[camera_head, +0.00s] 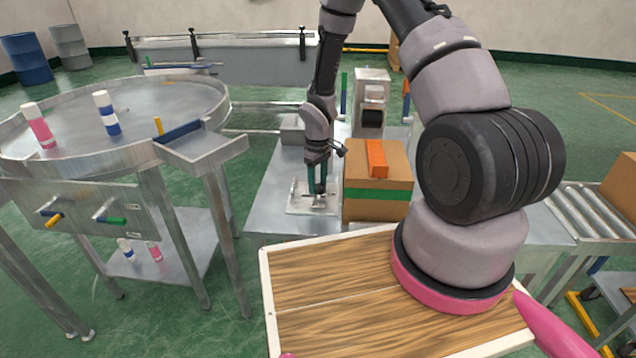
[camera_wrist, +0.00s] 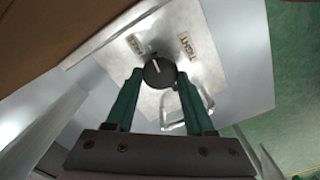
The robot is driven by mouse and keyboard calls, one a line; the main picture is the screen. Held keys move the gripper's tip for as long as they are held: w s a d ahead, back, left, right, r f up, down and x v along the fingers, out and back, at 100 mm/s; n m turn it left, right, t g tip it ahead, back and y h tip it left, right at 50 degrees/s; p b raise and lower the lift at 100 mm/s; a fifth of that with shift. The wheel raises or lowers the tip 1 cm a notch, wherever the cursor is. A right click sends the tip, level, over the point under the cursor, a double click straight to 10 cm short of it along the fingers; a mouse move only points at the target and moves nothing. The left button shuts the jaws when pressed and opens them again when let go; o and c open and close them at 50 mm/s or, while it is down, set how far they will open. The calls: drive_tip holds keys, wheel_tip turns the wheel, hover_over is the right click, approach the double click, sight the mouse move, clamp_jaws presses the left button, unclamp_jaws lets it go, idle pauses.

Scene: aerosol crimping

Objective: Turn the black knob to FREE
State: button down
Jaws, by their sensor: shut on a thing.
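The black knob (camera_wrist: 158,72) sits on a pale metal plate (camera_wrist: 222,75) in the wrist view. A short white mark on the knob points up and slightly left, between the two labels. The right label (camera_wrist: 187,45) reads TIGHT. The left label (camera_wrist: 135,44) is too small to read surely. My gripper (camera_wrist: 159,78) has its green fingers on both sides of the knob, shut on it.
A metal loop handle (camera_wrist: 190,118) stands close to the right finger. A cardboard box with a green band (camera_head: 372,208) and an orange block (camera_head: 376,158) on top stands just right of my gripper. A round metal table (camera_head: 75,125) with bottles is at left.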

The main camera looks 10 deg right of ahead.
sight(318, 186)
drive_tip(key=shift+n, duration=0.8)
drive_tip(key=shift+c, duration=1.3)
unclamp_jaws()
wheel_tip(318, 186, up, 11)
